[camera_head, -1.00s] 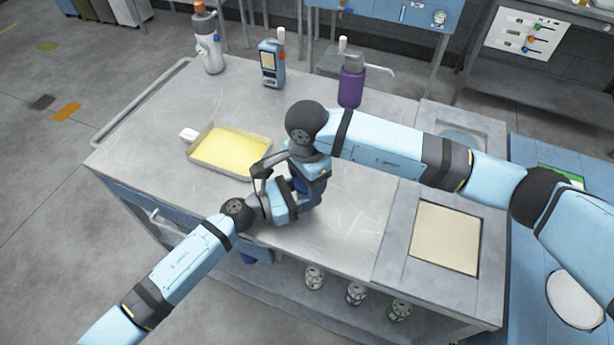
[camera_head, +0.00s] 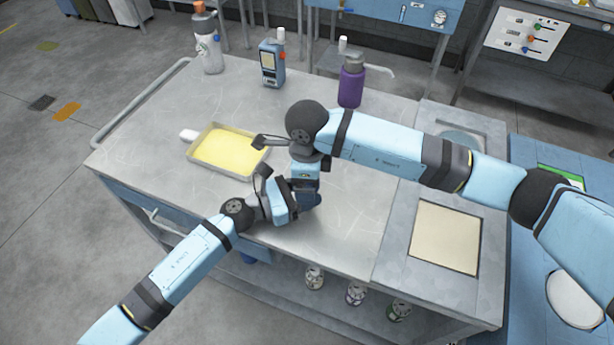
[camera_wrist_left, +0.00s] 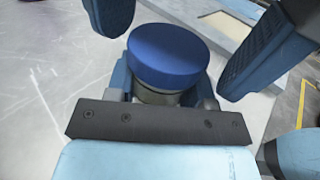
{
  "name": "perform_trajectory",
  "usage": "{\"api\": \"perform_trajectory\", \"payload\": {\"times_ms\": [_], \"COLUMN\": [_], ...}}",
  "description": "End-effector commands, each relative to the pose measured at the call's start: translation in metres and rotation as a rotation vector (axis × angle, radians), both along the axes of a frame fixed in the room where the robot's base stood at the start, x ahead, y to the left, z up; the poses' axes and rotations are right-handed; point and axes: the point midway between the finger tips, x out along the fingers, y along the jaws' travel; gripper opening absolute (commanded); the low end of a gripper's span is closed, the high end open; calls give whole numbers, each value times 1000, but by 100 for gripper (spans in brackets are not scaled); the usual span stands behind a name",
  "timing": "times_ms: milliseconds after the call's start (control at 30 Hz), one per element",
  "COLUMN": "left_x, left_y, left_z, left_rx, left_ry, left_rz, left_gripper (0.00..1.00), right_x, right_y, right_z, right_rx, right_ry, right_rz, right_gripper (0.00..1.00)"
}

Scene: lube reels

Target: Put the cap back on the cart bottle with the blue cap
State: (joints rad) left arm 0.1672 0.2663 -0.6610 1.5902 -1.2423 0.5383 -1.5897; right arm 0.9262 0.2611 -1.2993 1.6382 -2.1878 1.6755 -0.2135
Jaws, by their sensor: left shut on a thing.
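In the left wrist view a round blue cap (camera_wrist_left: 168,55) sits on top of the grey neck of the cart bottle (camera_wrist_left: 158,96); I cannot tell how tightly. My left gripper (camera_head: 292,204) is shut on the bottle, below the cap. My right gripper (camera_head: 308,186) is above it, pointing down. Its two dark ridged fingers (camera_wrist_left: 190,35) show in the left wrist view, spread apart on either side of the cap with a gap to it. In the head view the grippers hide the cap and most of the bottle.
A tray of yellow liquid (camera_head: 212,172) lies left of the grippers on the cart top (camera_head: 150,122). A purple bottle (camera_head: 350,86), a blue handheld device (camera_head: 272,64) and a grey bottle with an orange top (camera_head: 208,48) stand along the back.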

Motion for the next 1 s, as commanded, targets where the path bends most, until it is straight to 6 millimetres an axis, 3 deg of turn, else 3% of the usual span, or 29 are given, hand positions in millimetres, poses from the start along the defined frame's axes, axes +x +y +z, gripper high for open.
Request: {"api": "perform_trajectory", "payload": {"times_ms": [167, 500, 867, 1000], "left_x": [0, 0, 0, 0], "left_y": [0, 0, 0, 0], "left_z": [0, 0, 0, 0], "left_rx": [0, 0, 0, 0], "left_ry": [0, 0, 0, 0], "left_rz": [1, 0, 0, 0], "left_gripper": [0, 0, 0, 0], "right_x": [-1, 0, 0, 1], "right_y": [1, 1, 1, 4], "right_z": [3, 42, 46, 54], "right_rx": [2, 3, 1, 3], "right_ry": [1, -1, -1, -11], "right_rz": [3, 3, 14, 158], "right_gripper": [87, 87, 89, 89]}}
